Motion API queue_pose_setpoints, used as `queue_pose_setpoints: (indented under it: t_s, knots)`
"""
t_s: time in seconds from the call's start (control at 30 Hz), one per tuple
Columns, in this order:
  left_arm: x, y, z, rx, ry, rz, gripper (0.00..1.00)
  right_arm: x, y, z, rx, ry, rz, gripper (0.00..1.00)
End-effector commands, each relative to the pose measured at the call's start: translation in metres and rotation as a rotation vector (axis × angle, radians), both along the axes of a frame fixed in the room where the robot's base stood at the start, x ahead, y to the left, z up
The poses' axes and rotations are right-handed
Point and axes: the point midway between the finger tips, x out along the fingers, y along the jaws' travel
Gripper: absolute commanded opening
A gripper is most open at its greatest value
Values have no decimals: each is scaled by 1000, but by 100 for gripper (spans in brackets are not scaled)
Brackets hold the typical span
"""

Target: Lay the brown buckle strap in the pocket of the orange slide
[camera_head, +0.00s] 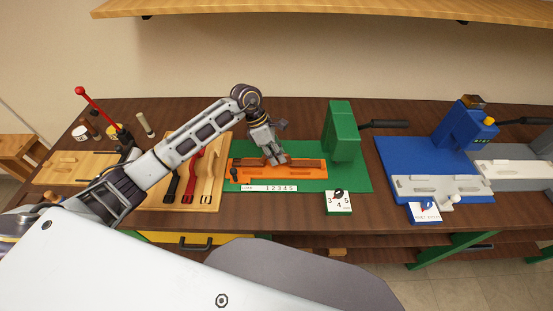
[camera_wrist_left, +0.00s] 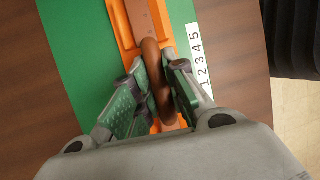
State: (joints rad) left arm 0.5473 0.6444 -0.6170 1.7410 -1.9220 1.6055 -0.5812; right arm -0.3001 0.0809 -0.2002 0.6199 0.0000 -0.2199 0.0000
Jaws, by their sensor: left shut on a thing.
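The orange slide (camera_head: 254,179) lies on the green base of a press, and it also shows in the left wrist view (camera_wrist_left: 121,25). The brown buckle strap (camera_head: 306,163) lies along the slide; in the left wrist view the strap (camera_wrist_left: 152,50) bends up in a loop between my fingers. My left gripper (camera_head: 277,160) is shut on the strap, just over the slide. The gripper (camera_wrist_left: 158,88) hides part of the strap and pocket, so I cannot tell whether the strap is fully seated. My right gripper is not in view.
A green press head (camera_head: 341,130) stands right of the slide, with a dark lever. A number strip (camera_head: 268,188) lies in front. Black, red and tan straps (camera_head: 189,175) lie on a wooden board at left. A blue machine (camera_head: 395,155) stands at right.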

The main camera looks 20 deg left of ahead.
Motion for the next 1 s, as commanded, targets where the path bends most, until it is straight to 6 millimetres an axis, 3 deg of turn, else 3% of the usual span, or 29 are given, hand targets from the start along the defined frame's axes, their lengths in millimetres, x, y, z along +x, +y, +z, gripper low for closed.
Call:
queue_pose_setpoints:
  t_s: [0.23, 0.73, 0.77, 0.8, 0.9, 1.0]
  knots:
    - [0, 0, -22, -1, 1, 1, 0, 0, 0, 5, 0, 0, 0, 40]
    - [0, 0, -27, 0, -1, 0, 0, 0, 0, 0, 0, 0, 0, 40]
    - [0, 0, -27, 0, -1, 0, 18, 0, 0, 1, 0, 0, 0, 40]
    - [0, 0, -27, 0, -1, 0, 23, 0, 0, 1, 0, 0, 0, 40]
    - [0, 0, -26, 0, 0, 0, 36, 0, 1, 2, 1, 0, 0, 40]
    - [0, 0, -26, 0, 0, 0, 36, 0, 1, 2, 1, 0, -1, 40]
